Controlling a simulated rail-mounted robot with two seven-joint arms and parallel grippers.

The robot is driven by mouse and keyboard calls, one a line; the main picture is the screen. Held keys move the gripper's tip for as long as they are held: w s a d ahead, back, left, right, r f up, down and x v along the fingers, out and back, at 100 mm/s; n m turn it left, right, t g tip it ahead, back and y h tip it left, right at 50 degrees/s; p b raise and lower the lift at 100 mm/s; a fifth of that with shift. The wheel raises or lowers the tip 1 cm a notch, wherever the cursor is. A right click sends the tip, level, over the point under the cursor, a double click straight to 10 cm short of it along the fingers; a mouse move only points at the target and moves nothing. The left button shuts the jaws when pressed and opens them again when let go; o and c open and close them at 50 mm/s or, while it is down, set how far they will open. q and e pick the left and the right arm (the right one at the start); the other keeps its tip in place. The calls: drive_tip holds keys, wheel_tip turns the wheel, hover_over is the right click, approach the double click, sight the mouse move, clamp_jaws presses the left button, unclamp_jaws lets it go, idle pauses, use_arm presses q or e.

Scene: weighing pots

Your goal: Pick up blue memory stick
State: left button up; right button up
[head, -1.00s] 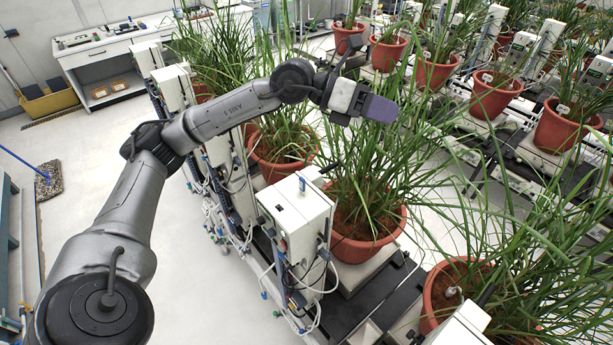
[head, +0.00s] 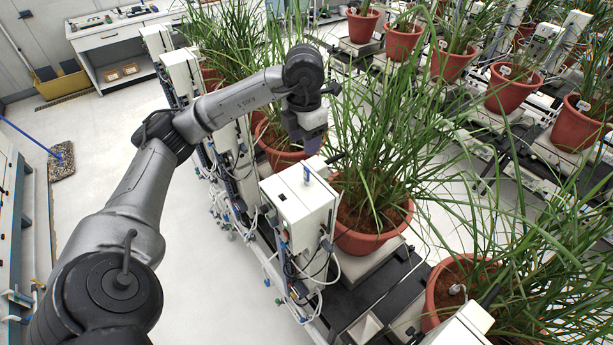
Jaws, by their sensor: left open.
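A small blue stick (head: 307,174), which looks like the memory stick, stands upright on the top face of a white control box (head: 300,207). The box is beside a potted plant (head: 360,238) near the middle of the head view. My left gripper (head: 313,146) points down just above and behind the box's far edge, apart from the stick. It is open; the gap between its fingers is hard to make out at this angle. My right gripper is not in view.
Grassy leaves spread close to the right of my left gripper. Another terracotta pot (head: 283,153) stands just behind it. Cables (head: 318,262) hang from the box's side. Open floor (head: 200,290) lies to the left, with a white bench (head: 112,40) at the back.

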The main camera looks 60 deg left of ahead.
sight(306, 168)
use_arm(q)
wheel_tip(306, 168, down, 7)
drive_tip(key=shift+r, duration=0.15)
drive_tip(key=f, duration=0.1)
drive_tip(key=f+p, duration=0.1)
drive_tip(key=f, duration=0.1)
drive_tip(key=f+p, duration=0.1)
drive_tip(key=shift+w+f, duration=0.15)
drive_tip(key=shift+w, duration=0.1)
drive_tip(key=shift+f, duration=0.5)
drive_tip(key=shift+c, duration=0.2)
clamp_jaws()
